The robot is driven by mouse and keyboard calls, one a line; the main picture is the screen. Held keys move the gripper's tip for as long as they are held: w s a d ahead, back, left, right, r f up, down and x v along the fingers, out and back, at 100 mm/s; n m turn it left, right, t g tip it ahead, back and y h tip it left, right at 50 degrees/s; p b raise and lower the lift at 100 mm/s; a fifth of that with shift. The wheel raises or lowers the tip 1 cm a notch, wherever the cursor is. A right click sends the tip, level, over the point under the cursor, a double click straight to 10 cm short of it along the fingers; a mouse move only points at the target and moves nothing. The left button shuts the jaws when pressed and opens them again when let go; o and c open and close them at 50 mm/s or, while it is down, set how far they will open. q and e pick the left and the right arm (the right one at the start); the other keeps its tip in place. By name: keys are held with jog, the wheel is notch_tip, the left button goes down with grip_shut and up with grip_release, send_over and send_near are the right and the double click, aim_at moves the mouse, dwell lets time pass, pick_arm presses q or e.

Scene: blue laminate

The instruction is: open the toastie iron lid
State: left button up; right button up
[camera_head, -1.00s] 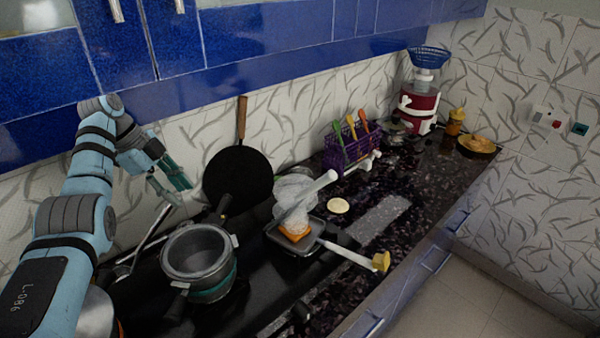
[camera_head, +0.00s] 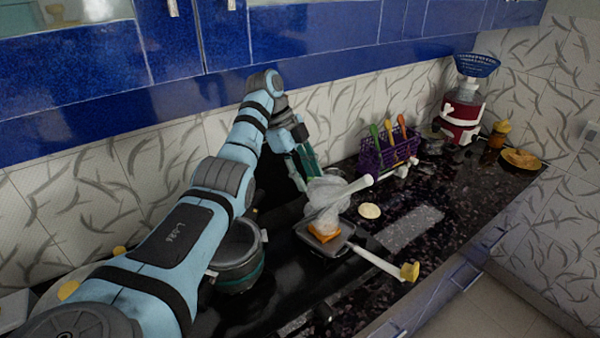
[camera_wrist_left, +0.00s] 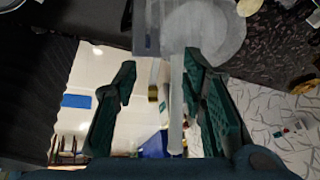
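The toastie iron has a dark square lower plate (camera_head: 310,242) holding an orange-brown toastie (camera_head: 323,232), with a white handle ending in a yellow tip. Its lid is tilted up, its white handle (camera_head: 350,190) pointing up and right. My left gripper (camera_head: 305,168) is behind the iron, near a pale, glassy round item (camera_head: 325,192); its fingertips are partly hidden in the head view. In the left wrist view my left gripper (camera_wrist_left: 160,75) is open, with a white handle (camera_wrist_left: 175,105) running between the fingers, nearer the right one. I cannot tell whether it touches. My right gripper is not in view.
A grey pot (camera_head: 238,262) stands left of the iron, beside my left forearm. A purple basket (camera_head: 375,155) with utensils stands behind right. A pale round piece (camera_head: 369,211) lies right of the iron. A red appliance (camera_head: 461,115) stands at the far end. Blue cupboards hang above.

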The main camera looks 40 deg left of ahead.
pick_arm(q)
send_over(333, 199)
jog(key=d, duration=0.3)
jog(key=shift+w, duration=0.4)
jog(key=shift+w+d+f, duration=0.1)
jog(key=shift+f, duration=0.4)
grip_shut()
jog(key=shift+a+r+h, duration=0.35)
jog(key=shift+a+h, duration=0.05)
jog(key=shift+a, duration=0.25)
jog(key=shift+a+r+h, duration=0.3)
jog(key=shift+a+h, duration=0.1)
jog(key=shift+a, duration=0.25)
jog(key=o, duration=0.7)
grip_release()
jog(key=shift+d, duration=0.1)
